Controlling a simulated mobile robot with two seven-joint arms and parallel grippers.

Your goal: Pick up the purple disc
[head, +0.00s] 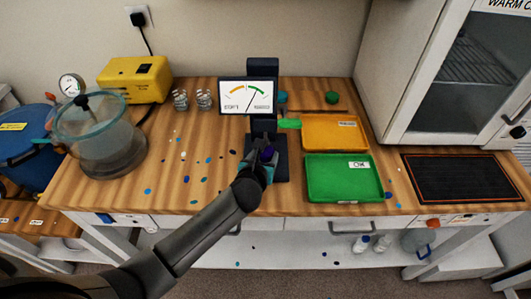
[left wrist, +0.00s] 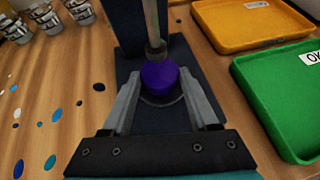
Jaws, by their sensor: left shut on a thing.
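The purple disc (left wrist: 160,76) sits on the dark base of the gauge stand, under the tip of its vertical probe. In the left wrist view my left gripper (left wrist: 165,98) has its two fingers on either side of the disc, shut on it. In the head view the purple disc (head: 268,153) shows as a small patch, partly hidden by my left gripper (head: 265,163). The gauge stand (head: 262,85) carries a dial display (head: 247,96) with a needle. My right gripper is not in view.
A green tray (head: 343,178) marked OK and an orange tray (head: 335,132) stand right of the gauge. A black mat (head: 463,177) lies further right, by a white cabinet (head: 420,80). A clear pot (head: 98,140) stands left. Several coloured spots mark the wooden table.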

